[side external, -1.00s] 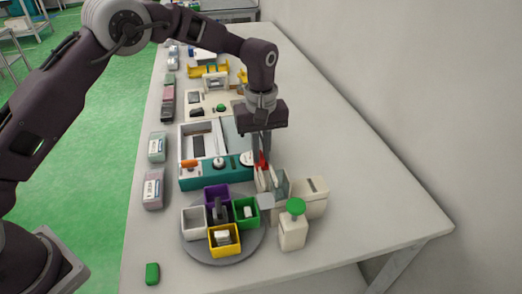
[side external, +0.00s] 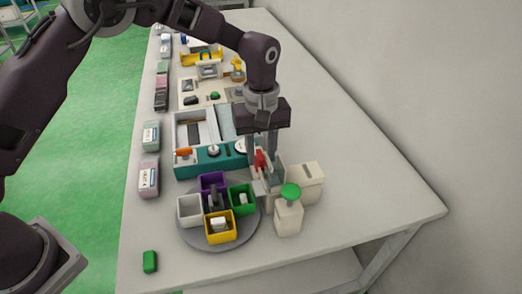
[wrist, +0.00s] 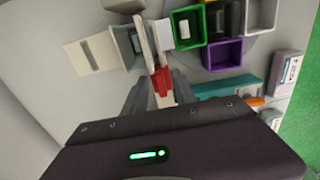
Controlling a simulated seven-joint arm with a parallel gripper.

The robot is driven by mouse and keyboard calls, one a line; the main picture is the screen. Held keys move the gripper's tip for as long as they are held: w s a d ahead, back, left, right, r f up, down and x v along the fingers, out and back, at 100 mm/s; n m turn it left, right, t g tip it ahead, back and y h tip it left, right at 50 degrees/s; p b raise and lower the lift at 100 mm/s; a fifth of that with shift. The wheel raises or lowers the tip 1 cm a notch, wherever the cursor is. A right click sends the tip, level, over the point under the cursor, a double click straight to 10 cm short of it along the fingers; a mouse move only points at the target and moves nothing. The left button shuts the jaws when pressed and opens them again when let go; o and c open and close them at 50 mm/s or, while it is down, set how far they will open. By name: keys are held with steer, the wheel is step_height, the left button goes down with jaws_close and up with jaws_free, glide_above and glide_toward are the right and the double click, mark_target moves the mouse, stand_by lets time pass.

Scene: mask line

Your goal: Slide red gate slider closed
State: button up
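The red gate slider (side external: 259,160) is a small red block on an upright pale gate stand, just right of the teal-fronted station. In the wrist view the red slider (wrist: 162,82) shows on a pale rail. My gripper (side external: 262,156) points down over it. In the wrist view the gripper's fingers (wrist: 160,88) stand either side of the slider with a gap between them. They look open, and I cannot tell whether either finger touches the slider. The slider's lower part is hidden by the fingers and the stand in the side view.
A round grey tray (side external: 190,240) with purple, white, green and yellow bins stands in front. A green-topped dispenser (side external: 289,215) and a cream box (side external: 308,183) stand close to the right. A green block (side external: 150,261) lies at front left. The table's right side is clear.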

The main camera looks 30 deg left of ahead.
mark_target(261, 156)
step_height(261, 156, up, 7)
steer(key=shift+r, duration=0.1)
stand_by(0.3)
steer(key=s+a+r+m+t, duration=0.1)
steer(key=s+a+r+m, duration=0.1)
steer(key=s+a+r, duration=0.4)
steer(key=s+a+r+m+t, duration=0.1)
steer(key=s+a+r, duration=0.25)
steer(key=r, duration=0.35)
steer(key=s+a+m+t, duration=0.1)
steer(key=s+a+m, duration=0.2)
steer(key=s, duration=0.7)
steer(key=s+a+f+m+t, duration=0.1)
steer(key=s+a+m+t, duration=0.1)
steer(key=s, duration=0.8)
steer(key=shift+s+a+f+m+t, duration=0.15)
steer(key=shift+s+a+m+t, duration=0.15)
steer(key=shift+a+m, duration=0.2)
steer(key=shift+w, duration=0.1)
